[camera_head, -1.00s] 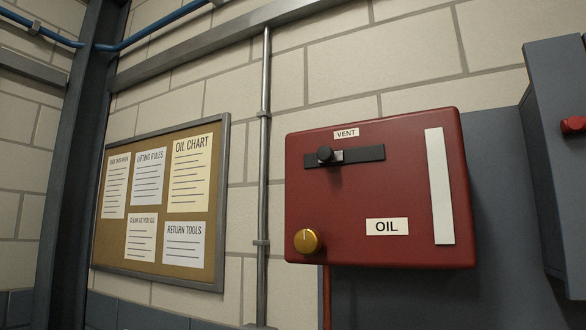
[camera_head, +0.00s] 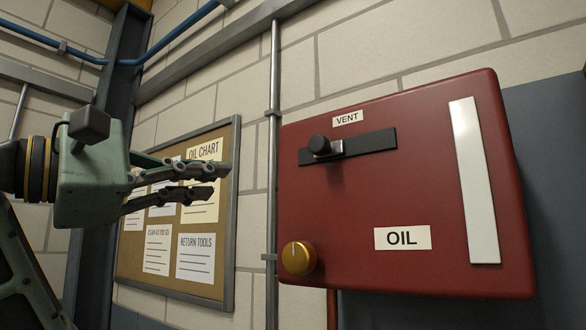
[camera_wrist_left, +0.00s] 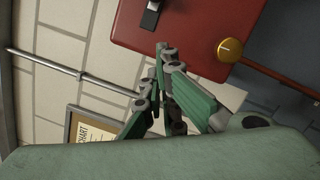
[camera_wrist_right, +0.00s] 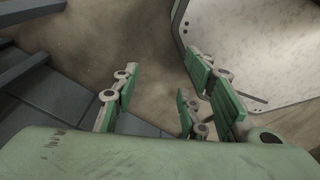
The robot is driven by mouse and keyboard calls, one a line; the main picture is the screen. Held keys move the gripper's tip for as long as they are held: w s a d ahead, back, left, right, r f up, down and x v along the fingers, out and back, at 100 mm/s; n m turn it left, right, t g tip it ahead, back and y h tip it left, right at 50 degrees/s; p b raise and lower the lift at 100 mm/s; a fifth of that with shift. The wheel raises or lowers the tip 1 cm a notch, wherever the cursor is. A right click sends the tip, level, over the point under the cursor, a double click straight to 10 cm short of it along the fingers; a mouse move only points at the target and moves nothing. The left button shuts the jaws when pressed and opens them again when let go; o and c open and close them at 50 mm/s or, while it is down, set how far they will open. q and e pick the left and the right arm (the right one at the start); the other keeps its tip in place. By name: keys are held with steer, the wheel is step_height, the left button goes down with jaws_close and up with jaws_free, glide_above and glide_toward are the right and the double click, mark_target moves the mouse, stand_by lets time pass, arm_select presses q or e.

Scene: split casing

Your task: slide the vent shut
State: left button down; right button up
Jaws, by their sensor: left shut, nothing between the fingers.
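The vent is a dark horizontal slot (camera_head: 370,141) under a "VENT" label on the red oil box (camera_head: 350,215). Its slider carries a black round knob (camera_head: 319,145), which sits toward the slot's left end, with a small grey piece beside it. My left gripper (camera_head: 222,182) is shut and empty, left of the box and apart from it, pointing right, a little lower than the knob. In the left wrist view its fingertips (camera_wrist_left: 166,52) come together below the slider (camera_wrist_left: 151,15). My right gripper (camera_wrist_right: 168,85) is open and empty, seen only in its wrist view, away from the vent.
A yellow dial (camera_head: 298,258) sits at the box's lower left, and a pale strip (camera_head: 474,180) runs down its right side. A vertical pipe (camera_head: 273,120) and a notice board (camera_head: 232,215) are on the wall behind my left gripper. Space before the box is clear.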

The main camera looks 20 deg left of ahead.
mark_target(323, 147)
steer(key=s+a, duration=0.3)
steer(key=s, duration=0.2)
arm_select(q)
steer(key=w+d+r+p, duration=0.1)
steer(key=w+d+p, duration=0.3)
steer(key=w, duration=0.1)
steer(key=w+d+r+p, duration=0.1)
steer(key=w+d+p, duration=0.1)
steer(key=d+p, duration=0.1)
steer(key=shift+w+r, duration=0.35)
steer(key=shift+w, duration=0.05)
steer(key=shift+s+d+r, duration=0.1)
steer(key=shift+s+d, duration=0.3)
steer(key=shift+d, duration=0.15)
arm_select(e)
step_height(323, 147, up, 7)
steer(key=w+d, duration=0.1)
steer(key=shift+w+d, duration=0.25)
steer(key=shift+w, duration=0.05)
arm_select(q)
steer(key=shift+w+a, duration=0.1)
steer(key=shift+w, duration=0.1)
arm_select(e)
steer(key=shift+w+r, duration=0.1)
